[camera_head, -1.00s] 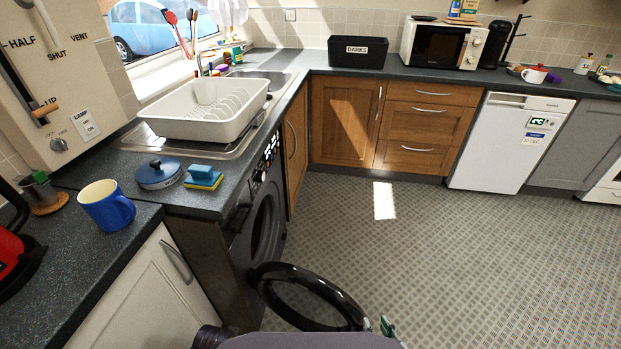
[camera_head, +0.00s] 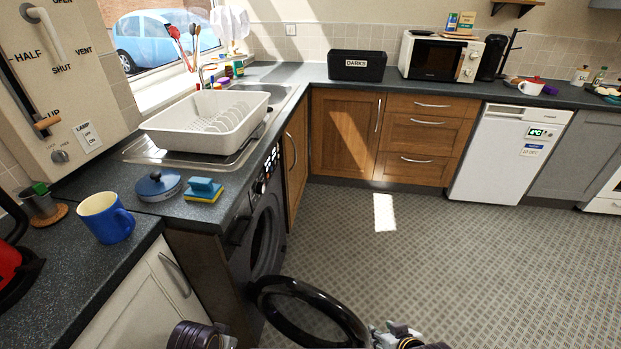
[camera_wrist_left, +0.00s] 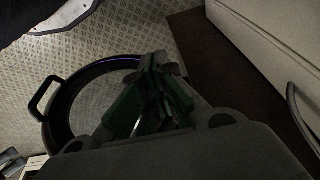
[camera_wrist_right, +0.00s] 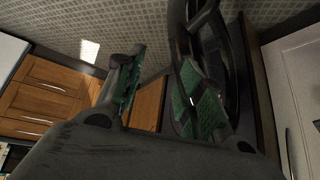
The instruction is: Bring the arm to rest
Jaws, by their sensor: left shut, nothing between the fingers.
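My right gripper (camera_head: 398,335) shows at the bottom edge of the head view, just right of the washing machine's open round door (camera_head: 300,312). In the right wrist view my right gripper (camera_wrist_right: 160,90) has its two green-padded fingers apart, with nothing between them. The door's dark ring (camera_wrist_right: 208,30) lies behind its right finger; I cannot tell whether they touch. In the left wrist view my left gripper (camera_wrist_left: 155,100) has its fingers together and empty, in front of the door ring (camera_wrist_left: 55,115). The left fingers do not show in the head view.
The washing machine (camera_head: 262,235) stands under the left counter. A blue mug (camera_head: 106,217), a blue-lidded pot (camera_head: 158,185), sponges (camera_head: 204,190) and a white dish rack (camera_head: 208,130) are on that counter. The patterned floor (camera_head: 450,260) to the right is clear.

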